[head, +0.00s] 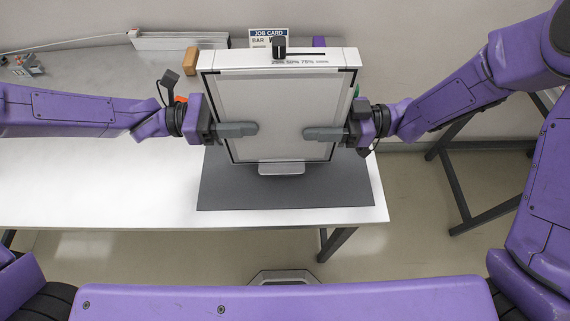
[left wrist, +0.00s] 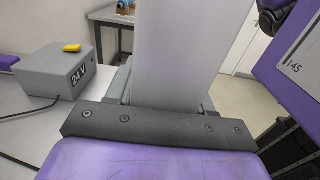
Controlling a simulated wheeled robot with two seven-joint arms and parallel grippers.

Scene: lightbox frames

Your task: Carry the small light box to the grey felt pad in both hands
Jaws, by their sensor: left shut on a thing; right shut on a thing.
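The small light box (head: 280,110) is a white-framed panel with a dark border, a top strip with a black knob and percentage marks, and a small foot at its bottom. It stands nearly upright over the grey felt pad (head: 285,193); I cannot tell whether its foot touches the pad. My left gripper (head: 252,129) is shut on its left edge and my right gripper (head: 310,133) on its right edge, at about the same height. In the left wrist view the light box (left wrist: 185,50) rises between the jaws (left wrist: 160,125). Its back is hidden in the head view.
The pad lies at the white table's (head: 90,185) front right corner. Behind are a job card (head: 268,33), a wooden block (head: 191,61) and a white bar-shaped unit (head: 180,40). A grey 24 V box (left wrist: 55,72) shows in the left wrist view. The table's front left is clear.

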